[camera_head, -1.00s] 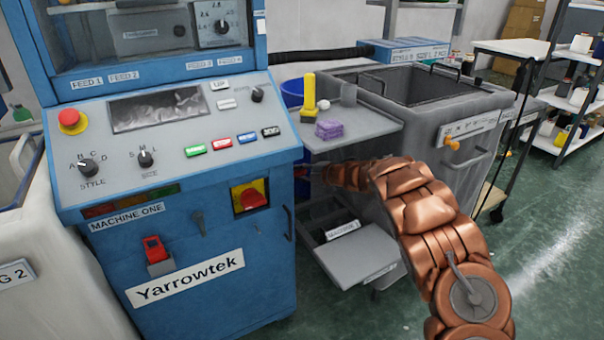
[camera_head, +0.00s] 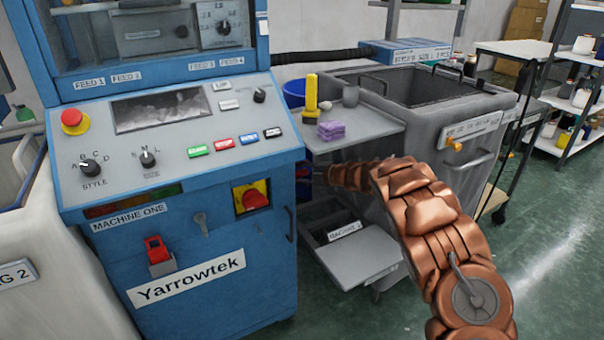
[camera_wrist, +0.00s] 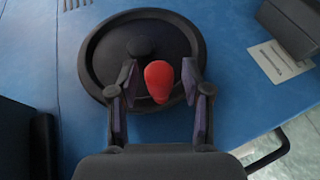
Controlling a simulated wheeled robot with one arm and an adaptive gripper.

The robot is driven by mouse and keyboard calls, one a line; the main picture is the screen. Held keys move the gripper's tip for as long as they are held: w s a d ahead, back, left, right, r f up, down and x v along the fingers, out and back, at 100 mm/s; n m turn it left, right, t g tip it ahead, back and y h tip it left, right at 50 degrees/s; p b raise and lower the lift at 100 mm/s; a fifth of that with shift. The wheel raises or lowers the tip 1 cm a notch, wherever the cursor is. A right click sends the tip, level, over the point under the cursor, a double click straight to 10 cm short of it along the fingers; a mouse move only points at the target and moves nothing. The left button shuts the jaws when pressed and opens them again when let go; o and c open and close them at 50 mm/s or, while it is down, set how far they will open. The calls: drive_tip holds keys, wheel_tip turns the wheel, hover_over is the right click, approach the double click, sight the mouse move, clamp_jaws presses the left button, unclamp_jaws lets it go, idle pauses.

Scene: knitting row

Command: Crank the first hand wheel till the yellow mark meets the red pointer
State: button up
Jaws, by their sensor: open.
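In the wrist view a round black hand wheel (camera_wrist: 103,51) sits on a blue machine side. A red crank knob (camera_wrist: 159,80) stands out near its lower edge. My gripper (camera_wrist: 160,72) is open, with one finger on each side of the knob. I see a gap on both sides. I cannot see a yellow mark or a red pointer in either view. In the head view the blue machine (camera_head: 215,300), labelled MACHINE ONE, hides the wheel and my gripper at its right side.
A grey bin (camera_head: 475,140) is to the right. Green floor (camera_head: 560,270) is clear at the right.

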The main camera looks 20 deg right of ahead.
drive_tip(key=shift+s, duration=0.1)
drive_tip(key=v, duration=1.2)
drive_tip(key=shift+d, duration=0.1)
